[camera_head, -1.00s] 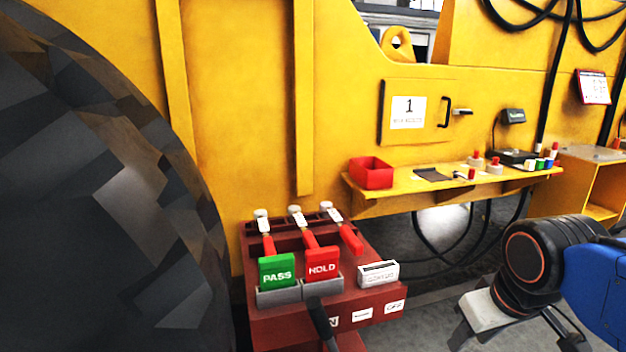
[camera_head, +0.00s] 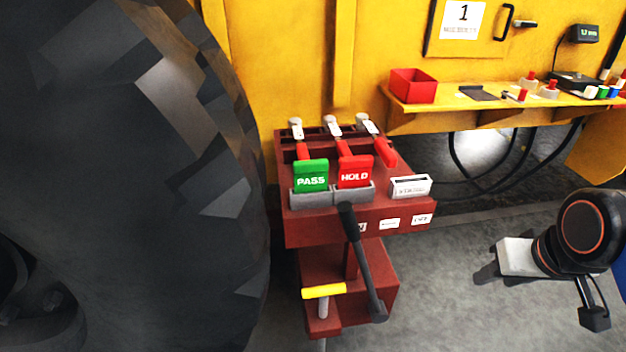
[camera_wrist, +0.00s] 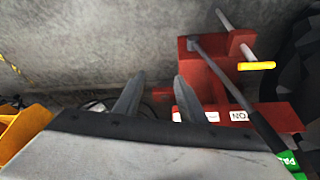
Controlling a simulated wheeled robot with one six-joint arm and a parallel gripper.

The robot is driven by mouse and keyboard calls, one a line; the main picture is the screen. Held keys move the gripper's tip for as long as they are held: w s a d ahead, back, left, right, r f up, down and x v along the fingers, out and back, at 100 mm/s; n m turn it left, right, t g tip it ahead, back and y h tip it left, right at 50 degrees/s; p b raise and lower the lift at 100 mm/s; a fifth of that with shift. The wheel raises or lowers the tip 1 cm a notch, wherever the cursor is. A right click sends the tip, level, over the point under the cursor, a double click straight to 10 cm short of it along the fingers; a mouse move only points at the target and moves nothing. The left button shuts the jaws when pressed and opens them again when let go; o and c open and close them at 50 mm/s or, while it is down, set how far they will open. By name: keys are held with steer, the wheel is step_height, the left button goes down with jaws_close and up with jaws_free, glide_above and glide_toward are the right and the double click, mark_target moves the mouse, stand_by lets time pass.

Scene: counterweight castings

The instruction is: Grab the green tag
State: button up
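The green tag (camera_head: 310,176), marked PASS, stands upright in a grey holder (camera_head: 312,199) on the front of a dark red stand (camera_head: 330,230). A red HOLD tag (camera_head: 355,172) stands just to its right in a like holder. In the wrist view only part of the green tag (camera_wrist: 291,163) shows at the bottom right edge. My gripper (camera_head: 487,262) is to the right of the stand, apart from the tag and lower in the picture. In the wrist view my gripper's two fingers (camera_wrist: 155,95) are spread with nothing between them.
A black lever (camera_head: 358,250) rises in front of the holders. A yellow-handled bar (camera_head: 323,291) is below. A large dark faceted casting (camera_head: 170,180) fills the left. A yellow shelf (camera_head: 450,107) carries a red bin (camera_head: 413,86). The floor between stand and arm is clear.

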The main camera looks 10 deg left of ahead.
steer(key=shift+o, duration=0.2)
stand_by(0.3)
step_height(320, 180, up, 26)
steer(key=n+g, duration=0.5)
steer(key=n, duration=1.6)
glide_above(311, 162)
steer(key=f, duration=1.1)
steer(key=shift+s+a+f, duration=0.1)
steer(key=shift+a+f, duration=0.15)
steer(key=shift+a, duration=0.05)
steer(key=shift+d+f, duration=0.15)
steer(key=shift+f, duration=1.2)
steer(key=shift+d+f, duration=0.15)
steer(key=shift+f, duration=1.15)
jaws_close()
